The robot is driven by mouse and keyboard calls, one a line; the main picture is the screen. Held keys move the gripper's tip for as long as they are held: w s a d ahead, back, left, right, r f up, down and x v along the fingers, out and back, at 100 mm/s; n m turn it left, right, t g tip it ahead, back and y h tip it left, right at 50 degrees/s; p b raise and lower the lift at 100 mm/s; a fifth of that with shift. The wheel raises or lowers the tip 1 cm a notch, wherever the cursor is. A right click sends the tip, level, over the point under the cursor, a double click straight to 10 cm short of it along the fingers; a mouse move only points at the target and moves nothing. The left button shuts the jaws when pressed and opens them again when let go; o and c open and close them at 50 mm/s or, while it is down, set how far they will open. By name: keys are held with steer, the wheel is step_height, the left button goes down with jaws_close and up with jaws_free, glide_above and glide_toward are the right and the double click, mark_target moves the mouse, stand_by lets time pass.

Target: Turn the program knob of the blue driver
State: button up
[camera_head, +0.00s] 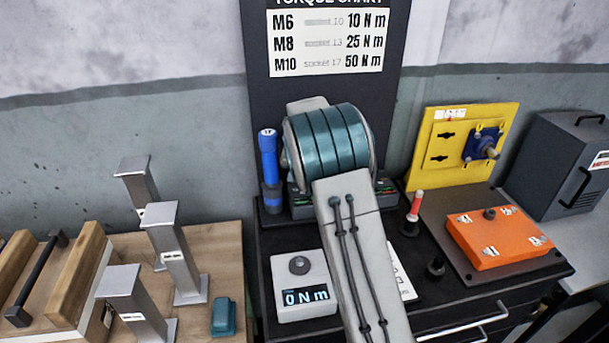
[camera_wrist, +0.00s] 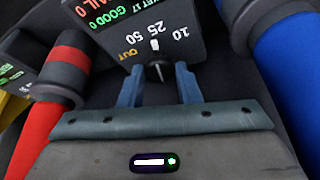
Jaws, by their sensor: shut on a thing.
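The blue driver (camera_head: 268,160) stands upright in its dark holder, left of my arm in the head view. In the wrist view its blue body (camera_wrist: 288,60) fills the right edge. A dark panel (camera_wrist: 125,22) shows a dial lettered 10, 25, 50 and OUT. The small program knob (camera_wrist: 158,71) is at the panel's lower edge, with a short white mark above it. My gripper (camera_wrist: 158,82) has its two blue-grey fingers on either side of the knob and is shut on it. My arm hides the gripper and knob in the head view.
A red driver (camera_wrist: 62,85) stands close on the wrist view's left. In the head view, a torque tester (camera_head: 302,285) reading 0 N m, an orange box (camera_head: 490,250) and a yellow panel (camera_head: 440,160) are around my arm. Metal posts (camera_head: 175,250) stand left.

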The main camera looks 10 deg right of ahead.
steer(key=o, duration=1)
steer(key=shift+c, duration=0.2)
steer(key=shift+r, duration=0.1)
steer(key=b+v, duration=0.1)
steer(key=v, duration=1.2)
steer(key=shift+s+r, duration=0.2)
steer(key=shift+r, duration=0.1)
